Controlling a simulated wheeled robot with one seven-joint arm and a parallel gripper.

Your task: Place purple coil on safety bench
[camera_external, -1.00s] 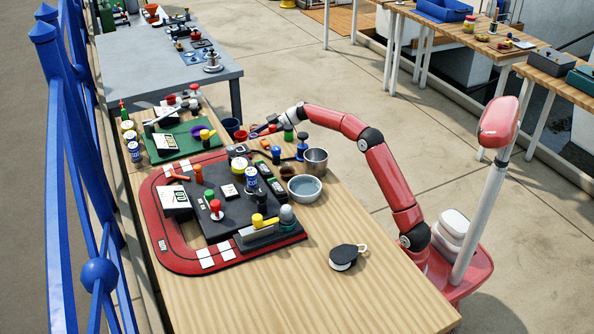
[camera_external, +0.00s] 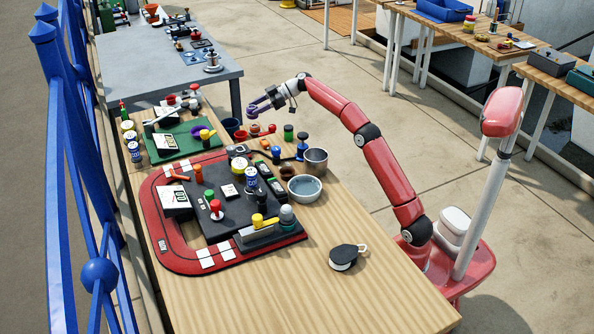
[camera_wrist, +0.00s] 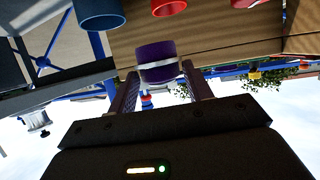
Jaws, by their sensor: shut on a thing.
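The purple coil, a short cylinder with a pale band, shows between my fingertips in the wrist view (camera_wrist: 157,60). My gripper (camera_wrist: 160,70) is shut on it, one finger at each side. In the external view my gripper (camera_external: 262,105) is raised above the far right part of the wooden table, clear of its top. The coil is small there and partly hidden by the fingers. No bench is labelled, so I cannot tell which is the safety bench.
Wooden benches (camera_external: 488,45) stand at the right. A blue railing (camera_external: 75,150) runs along the left.

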